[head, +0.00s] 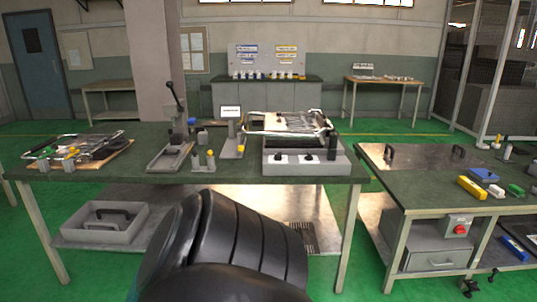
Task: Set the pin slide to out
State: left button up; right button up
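I cannot tell for certain which part is the pin slide. A grey fixture with small yellow and green knobs (204,160) stands near the front edge of the green-topped table, about mid-table. Left of it is a grey fixture with an upright black-knobbed lever (176,132). Right of it is a grey box with black dials (306,161), with a metal frame of rods (290,123) on top. The slide's position is too small to make out. Neither gripper is in view. A large black ribbed arm part of mine fills the bottom centre.
The green-topped table (110,168) has a wire rack on a board (80,151) at its left and a grey tray (104,222) on its lower shelf. A second bench (425,195) stands at right, with a red switch box (457,227). Green floor shows between them.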

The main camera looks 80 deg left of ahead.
aim_at(170, 150)
jog(key=j+u, duration=0.15)
jog(key=u, duration=2.8)
jog(key=i+l+u, duration=0.1)
jog(key=i, duration=0.25)
jog(key=i+l+u, duration=0.1)
jog(key=i, duration=0.25)
